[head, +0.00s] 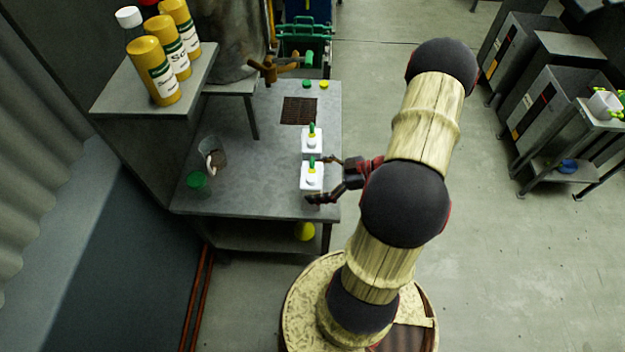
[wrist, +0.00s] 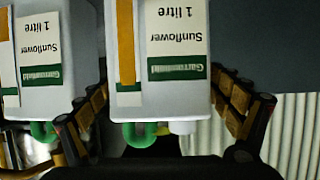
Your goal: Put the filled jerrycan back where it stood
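Two white jerrycans with green tops and Sunflower 1 litre labels stand upright on the grey metal table (head: 245,187), near its right edge. The nearer jerrycan (head: 312,182) is between the fingers of my gripper (head: 318,180), one finger on each side. In the wrist view this jerrycan (wrist: 165,65) appears upside down, with narrow gaps beside the fingers, so my gripper (wrist: 160,105) looks open around it. The farther jerrycan (head: 311,144) stands just behind; it also shows in the wrist view (wrist: 52,85), beside the left finger. The fill inside is not visible.
A clear container (head: 212,153) and a green item (head: 197,180) sit on the left. Yellow bottles (head: 153,71) stand on a raised shelf. The table's middle is clear.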

